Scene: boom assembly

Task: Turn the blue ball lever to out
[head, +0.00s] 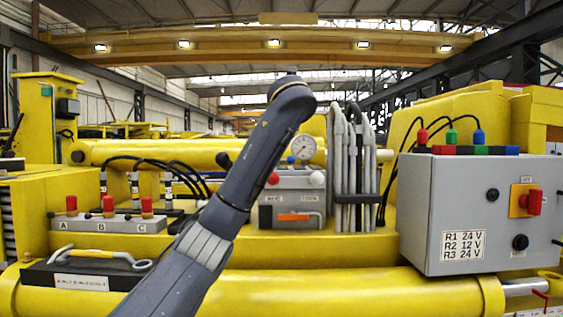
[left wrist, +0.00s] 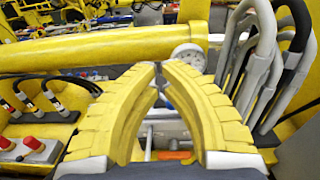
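The blue ball (head: 291,159) of the lever shows small at the top of a grey valve box (head: 292,190), just left of a round gauge. A red ball (head: 273,178) and a white ball (head: 317,178) are on the same box. My left arm rises in front of the box's left side, and its gripper is hidden in the head view. In the left wrist view my left gripper (left wrist: 160,66) has yellow fingers with their tips close together, left of the gauge (left wrist: 188,56). My right gripper is out of view.
Grey and black hoses (head: 352,155) stand right of the valve box. A grey control box (head: 480,215) with a red switch is at the right. A panel with red buttons (head: 108,222) is at the left. An orange handle (head: 292,217) is on the valve box's front.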

